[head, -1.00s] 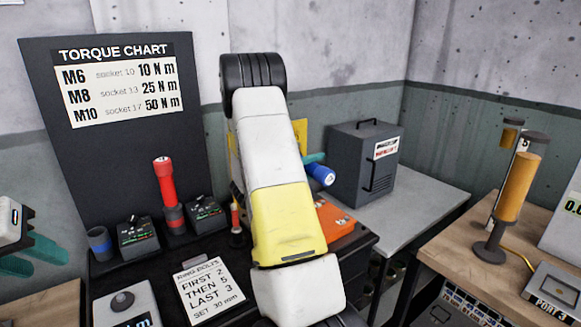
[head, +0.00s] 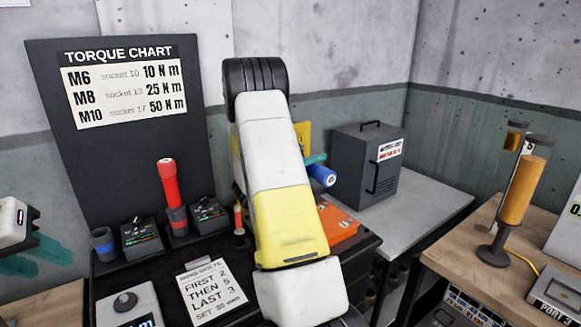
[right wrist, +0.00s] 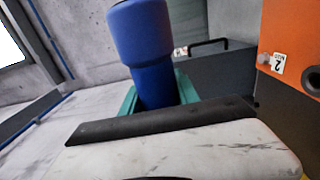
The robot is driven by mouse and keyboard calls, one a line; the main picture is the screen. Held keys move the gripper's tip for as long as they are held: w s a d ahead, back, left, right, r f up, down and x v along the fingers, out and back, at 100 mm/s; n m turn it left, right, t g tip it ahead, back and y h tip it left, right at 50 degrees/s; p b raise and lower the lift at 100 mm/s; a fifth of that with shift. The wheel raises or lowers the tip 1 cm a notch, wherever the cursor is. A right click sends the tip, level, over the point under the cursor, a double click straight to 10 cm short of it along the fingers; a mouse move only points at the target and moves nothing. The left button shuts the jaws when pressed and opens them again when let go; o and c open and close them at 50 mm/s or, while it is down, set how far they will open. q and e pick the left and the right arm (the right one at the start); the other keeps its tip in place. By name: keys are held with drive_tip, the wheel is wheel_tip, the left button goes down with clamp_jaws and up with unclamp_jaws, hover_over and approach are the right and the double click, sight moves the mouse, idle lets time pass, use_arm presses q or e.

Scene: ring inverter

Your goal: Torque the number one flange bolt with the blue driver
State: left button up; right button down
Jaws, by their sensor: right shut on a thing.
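The blue driver (head: 322,175) is held by my right gripper (head: 315,160), beyond my right forearm, left of the grey cabinet. In the right wrist view the driver (right wrist: 142,50) stands nearly upright between the teal fingers (right wrist: 158,98). Its lower end is hidden behind the gripper body. An orange block (right wrist: 290,45) with a tag reading 2 and a dark round part is at the right there. It shows partly behind my forearm in the head view (head: 338,224). I cannot make out a bolt marked one. My left gripper (head: 32,258) is at the left edge, empty, its fingers apart.
A red driver (head: 168,180) stands in a holder on the dark bench, beside small dark units (head: 140,236). A bolt-order card (head: 210,292) lies in front. The grey cabinet (head: 350,165) stands behind right. An amber cylinder (head: 522,190) stands on the right wooden bench.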

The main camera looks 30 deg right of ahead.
drive_tip(key=shift+w+a+r, duration=0.1)
drive_tip(key=shift+w+r, duration=0.05)
drive_tip(key=shift+w, duration=0.7)
idle(1.8)
drive_tip(key=shift+s+d, duration=0.15)
drive_tip(key=shift+s, duration=1.15)
drive_tip(key=shift+s+d, duration=0.1)
drive_tip(key=shift+s, duration=1.2)
drive_tip(key=shift+s+d, duration=0.1)
